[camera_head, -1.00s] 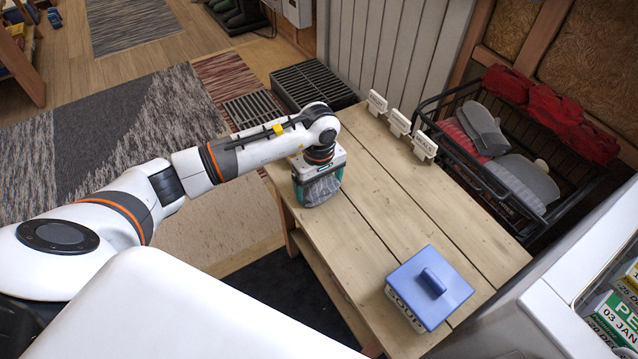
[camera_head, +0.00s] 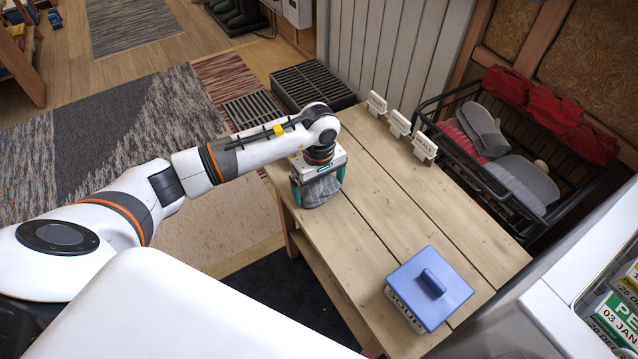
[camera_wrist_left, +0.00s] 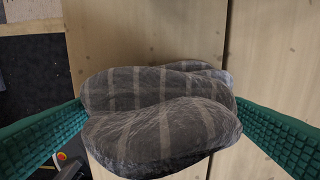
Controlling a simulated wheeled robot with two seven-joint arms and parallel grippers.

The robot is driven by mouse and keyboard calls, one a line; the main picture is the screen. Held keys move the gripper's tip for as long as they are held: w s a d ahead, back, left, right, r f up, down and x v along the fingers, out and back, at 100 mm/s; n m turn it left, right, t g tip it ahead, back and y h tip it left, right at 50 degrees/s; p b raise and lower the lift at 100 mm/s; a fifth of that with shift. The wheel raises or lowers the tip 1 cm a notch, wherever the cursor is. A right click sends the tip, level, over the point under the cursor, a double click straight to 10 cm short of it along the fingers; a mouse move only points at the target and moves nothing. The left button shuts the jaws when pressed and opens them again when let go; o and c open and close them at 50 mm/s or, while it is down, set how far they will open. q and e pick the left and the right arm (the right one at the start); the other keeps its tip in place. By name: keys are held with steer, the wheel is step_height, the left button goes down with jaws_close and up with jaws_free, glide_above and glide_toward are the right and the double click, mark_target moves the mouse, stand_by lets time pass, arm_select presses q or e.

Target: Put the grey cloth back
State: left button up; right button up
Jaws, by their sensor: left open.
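The grey cloth (camera_head: 321,189) is a bunched, striped bundle on the left part of the wooden table, near its edge. In the left wrist view the cloth (camera_wrist_left: 160,115) fills the middle, with paler stripes and soft folds. My left gripper (camera_head: 317,192) points down over it. Its green ridged fingers stand apart on either side of the cloth in the left wrist view (camera_wrist_left: 165,125). The jaws are open; whether the left finger touches the cloth I cannot tell. My right gripper is not in view.
A blue-lidded soup box (camera_head: 428,288) stands at the table's near end. Several small white label stands (camera_head: 399,123) line the far edge. A black wire basket (camera_head: 470,170) beyond holds mitts and red cloths. The middle of the table (camera_head: 400,200) is clear.

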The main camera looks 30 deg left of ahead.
arm_select(q)
step_height(320, 180, up, 12)
steer(key=shift+f, duration=0.1)
